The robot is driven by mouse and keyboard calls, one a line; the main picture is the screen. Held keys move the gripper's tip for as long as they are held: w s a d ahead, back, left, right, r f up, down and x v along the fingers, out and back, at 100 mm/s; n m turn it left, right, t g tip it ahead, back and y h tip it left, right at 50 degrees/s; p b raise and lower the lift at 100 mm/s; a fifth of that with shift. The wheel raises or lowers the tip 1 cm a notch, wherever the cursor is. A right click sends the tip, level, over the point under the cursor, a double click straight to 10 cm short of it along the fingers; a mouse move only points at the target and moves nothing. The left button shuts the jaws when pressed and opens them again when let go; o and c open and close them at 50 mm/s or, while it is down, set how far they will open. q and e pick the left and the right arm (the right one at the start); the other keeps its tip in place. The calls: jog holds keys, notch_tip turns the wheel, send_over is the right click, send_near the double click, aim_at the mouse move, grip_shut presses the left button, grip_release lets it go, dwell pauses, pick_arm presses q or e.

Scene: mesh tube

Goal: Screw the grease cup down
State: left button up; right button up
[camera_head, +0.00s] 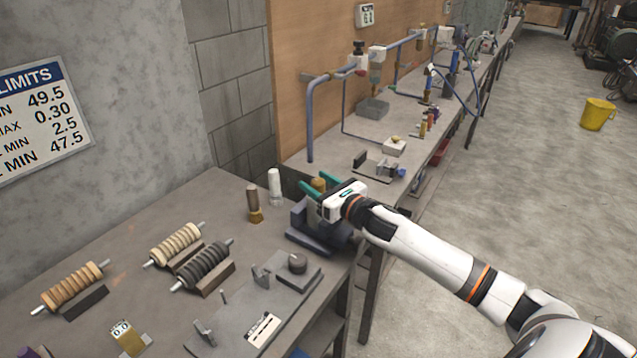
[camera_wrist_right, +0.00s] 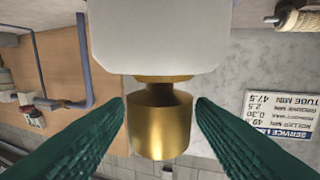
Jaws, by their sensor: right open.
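The grease cup is a brass cylinder (camera_wrist_right: 160,125) with a narrower neck, between the two green fingers of my right gripper (camera_wrist_right: 160,98) in the right wrist view. Gaps show on both sides, so the fingers stand open around it without visible contact. The neck meets a pale block (camera_wrist_right: 160,38); the thread is not visible. In the head view the cup's brass top (camera_head: 319,184) shows between the fingers of the right gripper (camera_head: 317,181), above a dark grey fixture (camera_head: 305,240) at the bench edge. The white gripper body partly hides the fixture. My left gripper is not in view.
A second bench with blue pipes (camera_head: 310,120) runs behind.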

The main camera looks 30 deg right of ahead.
jog(key=c, duration=0.9)
jog(key=shift+c, duration=0.2)
jog(key=shift+m+h, duration=0.3)
jog(key=shift+h, duration=0.2)
